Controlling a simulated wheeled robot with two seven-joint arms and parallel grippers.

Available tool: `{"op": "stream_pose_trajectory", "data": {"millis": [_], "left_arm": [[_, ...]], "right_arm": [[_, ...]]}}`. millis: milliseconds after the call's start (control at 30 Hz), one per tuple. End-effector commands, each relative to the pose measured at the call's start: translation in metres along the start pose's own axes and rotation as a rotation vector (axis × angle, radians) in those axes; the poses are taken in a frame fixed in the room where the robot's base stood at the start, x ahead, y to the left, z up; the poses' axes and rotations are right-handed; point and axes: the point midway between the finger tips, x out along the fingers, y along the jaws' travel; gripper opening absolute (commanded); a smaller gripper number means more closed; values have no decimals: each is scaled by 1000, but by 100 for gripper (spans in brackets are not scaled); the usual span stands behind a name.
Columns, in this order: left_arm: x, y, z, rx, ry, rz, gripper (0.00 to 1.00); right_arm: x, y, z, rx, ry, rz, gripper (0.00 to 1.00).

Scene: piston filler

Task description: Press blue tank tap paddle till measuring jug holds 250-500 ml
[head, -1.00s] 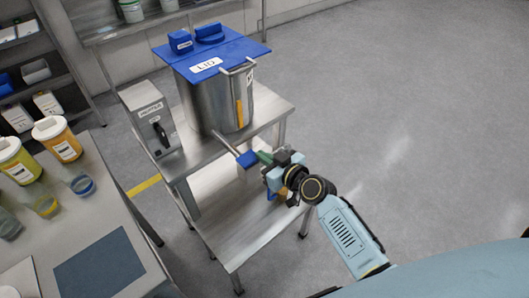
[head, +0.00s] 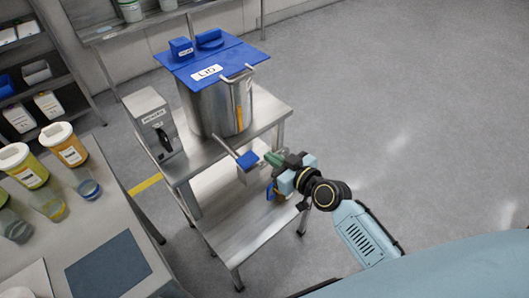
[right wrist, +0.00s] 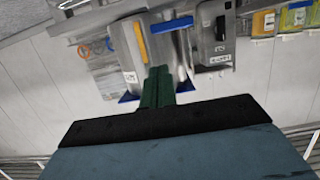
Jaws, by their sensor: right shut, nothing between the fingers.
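The steel tank (head: 205,108) with a blue lid (head: 212,58) stands on the upper shelf of a steel stand. Its tap pipe sticks out toward the front and carries a blue paddle (head: 248,161). The paddle also shows in the right wrist view (right wrist: 171,25). My right gripper (head: 270,158) is shut and empty, its green fingertips just right of the paddle; I cannot tell whether they touch it. The green fingers (right wrist: 157,88) point toward the tank in the right wrist view. A measuring jug is not clearly visible; a small blue and orange item (head: 274,191) shows partly below my gripper. My left gripper is out of view.
A grey heater box (head: 153,122) stands left of the tank. The stand's lower shelf (head: 240,232) is mostly bare. A table at left holds orange and yellow tubs (head: 66,148), clear cups (head: 88,187) and a dark mat (head: 108,265). Open floor lies at right.

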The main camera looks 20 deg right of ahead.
Motion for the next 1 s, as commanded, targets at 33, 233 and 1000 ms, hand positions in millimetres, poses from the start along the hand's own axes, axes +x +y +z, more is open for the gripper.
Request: {"op": "stream_pose_trajectory", "data": {"millis": [33, 233, 1000], "left_arm": [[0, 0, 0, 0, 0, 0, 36], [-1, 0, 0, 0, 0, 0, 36], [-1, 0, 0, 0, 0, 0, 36]], "right_arm": [[-13, 0, 0, -4, -1, -1, 0], [-45, 0, 0, -3, 1, 0, 0], [-58, 1, -2, -1, 5, 1, 0]]}}
